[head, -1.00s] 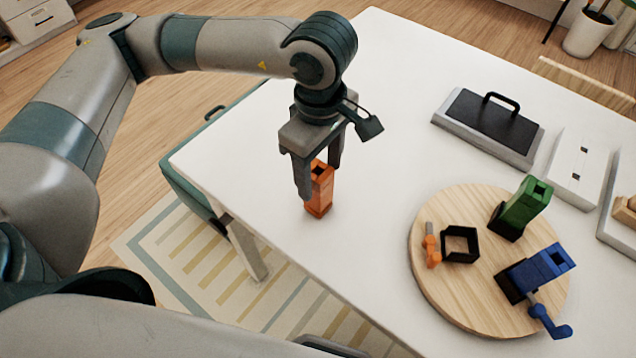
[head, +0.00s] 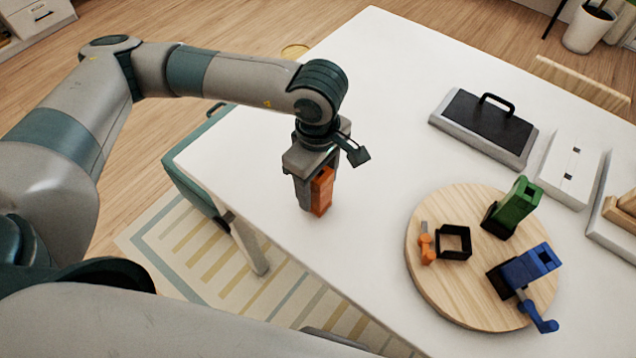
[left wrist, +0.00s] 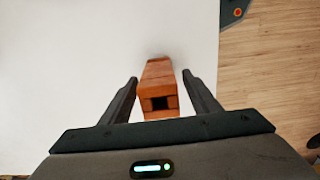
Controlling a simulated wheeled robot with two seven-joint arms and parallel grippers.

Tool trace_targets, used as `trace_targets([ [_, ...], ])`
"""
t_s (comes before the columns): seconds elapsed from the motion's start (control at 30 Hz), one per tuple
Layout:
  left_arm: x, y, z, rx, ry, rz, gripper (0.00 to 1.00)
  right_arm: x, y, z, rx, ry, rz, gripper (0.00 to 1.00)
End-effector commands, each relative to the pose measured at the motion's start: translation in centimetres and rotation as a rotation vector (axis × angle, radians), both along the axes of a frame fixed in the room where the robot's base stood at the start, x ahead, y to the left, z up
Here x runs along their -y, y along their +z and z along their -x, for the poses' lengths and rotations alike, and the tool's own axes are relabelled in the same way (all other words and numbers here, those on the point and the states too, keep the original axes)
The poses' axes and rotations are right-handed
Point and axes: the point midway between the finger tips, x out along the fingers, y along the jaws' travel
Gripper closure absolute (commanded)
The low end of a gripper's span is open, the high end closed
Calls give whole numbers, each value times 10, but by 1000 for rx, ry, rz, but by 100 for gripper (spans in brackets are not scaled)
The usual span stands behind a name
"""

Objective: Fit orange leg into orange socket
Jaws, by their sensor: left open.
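The orange leg (head: 321,191) stands upright on the white table near its left edge. My left gripper (head: 313,205) is lowered over it, with a finger on either side. In the left wrist view the leg (left wrist: 160,88) lies between the two open fingers (left wrist: 160,98), with a gap showing on each side. The orange socket (head: 455,242) appears to be the empty black square frame with an orange crank (head: 427,243) beside it, on the round wooden board (head: 425,285). My right gripper is not in view.
A green leg (head: 517,205) and a blue leg (head: 530,265) stand tilted in black sockets on the board; a blue crank (head: 538,316) sticks out at the front. A black-topped case (head: 487,122) and white block (head: 571,168) lie behind. The table between leg and board is clear.

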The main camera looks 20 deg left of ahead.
Motion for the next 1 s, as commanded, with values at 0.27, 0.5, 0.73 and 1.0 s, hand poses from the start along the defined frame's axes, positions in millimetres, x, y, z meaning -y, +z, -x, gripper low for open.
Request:
trace_targets([
  [0.27,0,-2,0,1,0,-1,44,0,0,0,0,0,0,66],
  [0.5,0,-2,0,1,0,-1,49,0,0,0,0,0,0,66],
  [0.73,0,-2,0,1,0,-1,95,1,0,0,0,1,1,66],
  [1.0,0,-1,-1,1,0,0,95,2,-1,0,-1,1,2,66],
])
